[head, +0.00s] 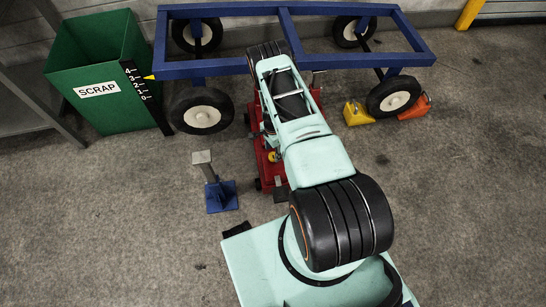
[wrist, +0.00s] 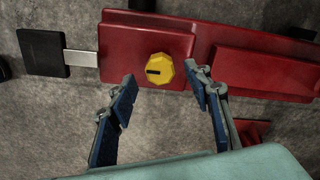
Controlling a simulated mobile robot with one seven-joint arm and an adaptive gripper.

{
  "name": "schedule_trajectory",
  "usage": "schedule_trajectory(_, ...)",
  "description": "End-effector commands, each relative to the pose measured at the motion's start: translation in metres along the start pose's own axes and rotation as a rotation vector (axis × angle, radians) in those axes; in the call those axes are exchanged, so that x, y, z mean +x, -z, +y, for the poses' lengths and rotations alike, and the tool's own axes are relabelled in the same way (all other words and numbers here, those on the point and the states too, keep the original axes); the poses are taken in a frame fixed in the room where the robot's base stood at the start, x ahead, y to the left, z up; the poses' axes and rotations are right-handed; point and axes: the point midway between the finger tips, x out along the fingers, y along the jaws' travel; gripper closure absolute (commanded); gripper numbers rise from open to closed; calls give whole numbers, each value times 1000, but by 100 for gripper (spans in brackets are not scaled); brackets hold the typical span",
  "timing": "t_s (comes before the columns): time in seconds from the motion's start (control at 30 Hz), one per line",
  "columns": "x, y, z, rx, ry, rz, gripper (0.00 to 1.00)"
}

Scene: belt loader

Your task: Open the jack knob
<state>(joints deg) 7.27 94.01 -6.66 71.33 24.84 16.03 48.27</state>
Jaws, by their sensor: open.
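The jack knob (wrist: 159,70) is a yellow, many-sided knob with a dark slot mark, set on the red jack (wrist: 120,45). In the wrist view it lies just beyond and between my fingertips, and the fingers do not touch it. My gripper (wrist: 162,88) is open and empty, one blue-padded finger on each side. In the head view the red jack (head: 265,160) stands on the floor under the blue frame, partly hidden by my arm.
A blue wheeled frame (head: 225,66) stands at the back. A green scrap bin (head: 100,60) is at the left, a blue jack stand (head: 219,195) left of my arm. Yellow (head: 357,114) and orange (head: 415,108) chocks sit by the right wheel. A black pedal (wrist: 43,53) sticks out from the jack.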

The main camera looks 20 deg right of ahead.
Motion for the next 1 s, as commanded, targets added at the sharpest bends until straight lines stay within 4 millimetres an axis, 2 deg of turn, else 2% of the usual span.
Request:
schedule_trajectory(0.03,13,0,0,-1,-1,0,54)
schedule_trajectory(0.23,37,0,0,-1,0,0,54)
schedule_trajectory(0.4,43,0,0,-2,0,0,54)
schedule_trajectory(0.67,43,0,0,-2,0,0,56)
schedule_trajectory(1.0,43,0,0,-2,0,0,93)
